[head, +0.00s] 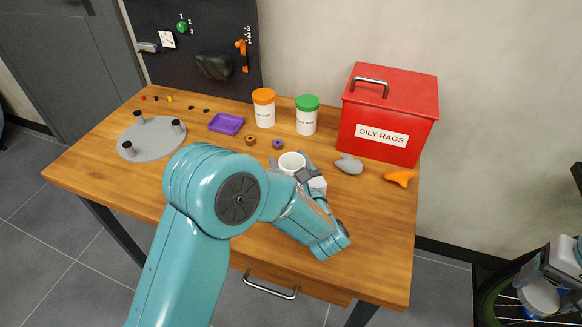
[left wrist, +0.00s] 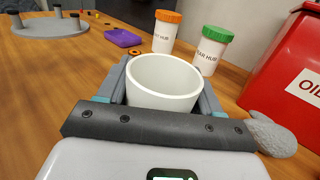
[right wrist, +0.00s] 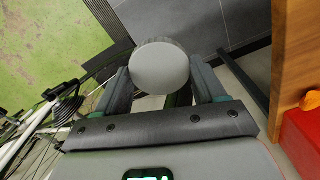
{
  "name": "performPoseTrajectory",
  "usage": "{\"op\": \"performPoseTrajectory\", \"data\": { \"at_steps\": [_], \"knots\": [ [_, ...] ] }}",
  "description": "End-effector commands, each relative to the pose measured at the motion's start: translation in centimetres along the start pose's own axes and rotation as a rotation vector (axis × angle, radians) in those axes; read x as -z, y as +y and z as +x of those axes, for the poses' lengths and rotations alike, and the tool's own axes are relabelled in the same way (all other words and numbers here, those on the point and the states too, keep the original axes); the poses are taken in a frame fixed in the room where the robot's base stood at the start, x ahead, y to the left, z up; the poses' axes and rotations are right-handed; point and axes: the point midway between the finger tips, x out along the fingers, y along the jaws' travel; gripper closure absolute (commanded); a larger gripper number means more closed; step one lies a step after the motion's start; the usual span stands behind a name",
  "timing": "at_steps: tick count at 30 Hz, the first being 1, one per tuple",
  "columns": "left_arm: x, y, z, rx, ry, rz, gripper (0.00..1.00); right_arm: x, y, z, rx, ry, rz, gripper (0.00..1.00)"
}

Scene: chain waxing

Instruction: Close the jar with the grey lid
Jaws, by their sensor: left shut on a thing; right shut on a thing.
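A white open-topped jar (head: 291,160) stands on the wooden table, upright, with no lid on it. My left gripper (head: 293,170) is shut around its sides; the left wrist view shows the empty-looking jar (left wrist: 165,85) between both fingers. The grey lid (right wrist: 160,68) is a round grey disc held between the fingers of my right gripper (right wrist: 162,85). In the head view the grey lid (head: 538,298) is at the far right, off the table and well away from the jar. My left arm hides part of the table in front of the jar.
The wooden table (head: 150,185) also bears orange-lidded and green-lidded jars (head: 263,108) (head: 307,115), a purple tray (head: 226,124), a grey pegged plate (head: 152,143), a red oily-rags bin (head: 388,115), and grey and orange rags (head: 349,164) (head: 400,177). A bicycle wheel (head: 490,303) is at right.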

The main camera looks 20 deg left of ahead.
Motion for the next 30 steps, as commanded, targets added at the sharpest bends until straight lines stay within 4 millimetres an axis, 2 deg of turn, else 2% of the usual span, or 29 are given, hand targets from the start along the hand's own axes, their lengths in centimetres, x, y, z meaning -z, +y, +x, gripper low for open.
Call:
{"op": "performPoseTrajectory", "data": {
  "at_steps": [20,30],
  "knots": [
    [-1.6,-0.3,-0.4,-0.005,-0.001,-0.001,0.67,0.0,-0.1,-0.8,0.0,0.0,0.0,0.59],
    [-1.5,-0.5,-0.8,-0.006,-0.001,-0.001,0.67,-0.1,0.1,-0.7,0.0,0.0,0.0,0.59]
  ]
}}
